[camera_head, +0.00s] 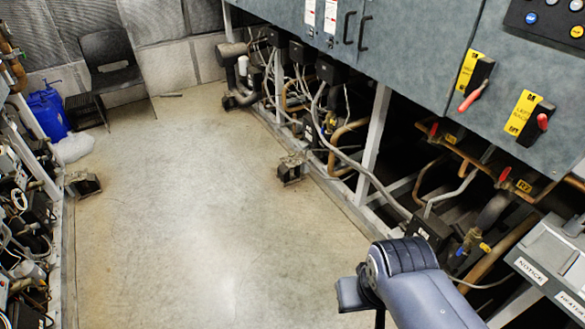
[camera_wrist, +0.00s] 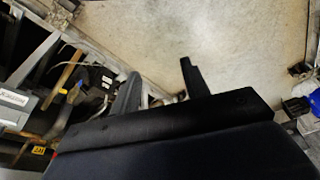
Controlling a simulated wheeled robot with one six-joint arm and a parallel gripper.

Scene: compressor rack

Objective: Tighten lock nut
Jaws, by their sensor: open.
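My gripper (camera_wrist: 158,82) shows in the wrist view with its two dark fingers apart and nothing between them. It points over the bare floor beside the rack. No lock nut can be made out in either view. A brass fitting with a yellow part (camera_head: 470,241) sits low on the rack's pipework, right of my arm's upper end in the head view. What looks like the same brass fitting (camera_wrist: 74,94) shows in the wrist view, left of my fingers. In the head view my arm rises at the lower right and my fingers are not visible there.
The compressor rack (camera_head: 369,142) with pipes and red-handled valves runs along the right. A labelled grey box (camera_head: 548,262) stands at the lower right. A chair (camera_head: 108,60) and blue container (camera_head: 48,113) stand at the far left. The middle floor (camera_head: 200,220) is clear.

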